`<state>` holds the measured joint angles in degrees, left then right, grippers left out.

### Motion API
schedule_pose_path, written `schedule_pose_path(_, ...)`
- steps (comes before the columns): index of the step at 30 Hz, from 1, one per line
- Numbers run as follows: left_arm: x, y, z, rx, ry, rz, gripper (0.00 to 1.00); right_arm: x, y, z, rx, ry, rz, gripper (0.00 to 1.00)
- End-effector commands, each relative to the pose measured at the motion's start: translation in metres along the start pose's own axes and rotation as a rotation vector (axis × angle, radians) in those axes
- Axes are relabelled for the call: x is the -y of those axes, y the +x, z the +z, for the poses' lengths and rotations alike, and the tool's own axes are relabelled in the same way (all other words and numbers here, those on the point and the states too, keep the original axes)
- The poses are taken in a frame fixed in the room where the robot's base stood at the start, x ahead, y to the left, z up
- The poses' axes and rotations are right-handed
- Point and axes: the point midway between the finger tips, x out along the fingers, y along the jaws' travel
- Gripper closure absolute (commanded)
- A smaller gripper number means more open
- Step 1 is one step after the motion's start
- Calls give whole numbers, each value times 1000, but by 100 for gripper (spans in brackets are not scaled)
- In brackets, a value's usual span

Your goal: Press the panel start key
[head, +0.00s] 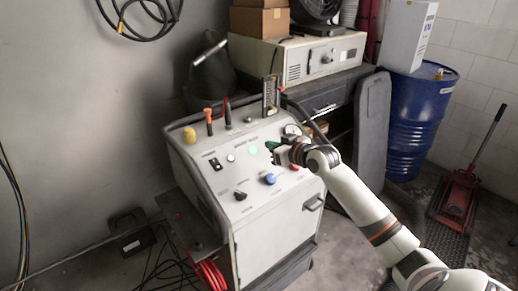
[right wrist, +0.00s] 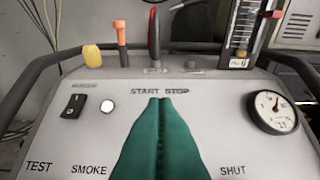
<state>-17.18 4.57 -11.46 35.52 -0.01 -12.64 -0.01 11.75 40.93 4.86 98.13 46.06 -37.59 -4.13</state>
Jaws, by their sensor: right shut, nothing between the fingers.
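The control panel (head: 222,176) is the sloped light-grey top of a white machine; it also shows in the wrist view (right wrist: 70,140). A pale green round button (head: 253,150) sits on it, just left of my right gripper (head: 271,147). My right gripper, with green fingers, is shut and empty over the panel. In the wrist view its fingertips (right wrist: 160,100) lie just below the printed words START STOP (right wrist: 160,91). The fingers hide the panel under those words there, so no key shows. I cannot tell whether the fingertips touch the panel. My left gripper is not in view.
A black rocker switch (right wrist: 73,105), a white round button (right wrist: 107,105) and a gauge (right wrist: 272,112) are on the panel. A blue knob (head: 270,179) and a red button (head: 294,166) sit nearer the front. A dark rail (right wrist: 45,66) and upright tool handles stand behind.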

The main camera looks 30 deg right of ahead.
Motion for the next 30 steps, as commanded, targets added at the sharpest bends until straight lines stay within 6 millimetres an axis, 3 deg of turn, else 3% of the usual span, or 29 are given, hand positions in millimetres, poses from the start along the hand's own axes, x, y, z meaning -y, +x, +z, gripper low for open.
schedule_pose_path(6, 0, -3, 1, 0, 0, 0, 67, 0, 46, 2, 2, 4, -1, 100)
schedule_pose_path(12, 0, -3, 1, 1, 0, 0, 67, 0, 67, -20, 0, 2, 0, 100)
schedule_pose_path(30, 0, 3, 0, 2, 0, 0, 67, 0, 78, -33, 1, 0, 0, 100)
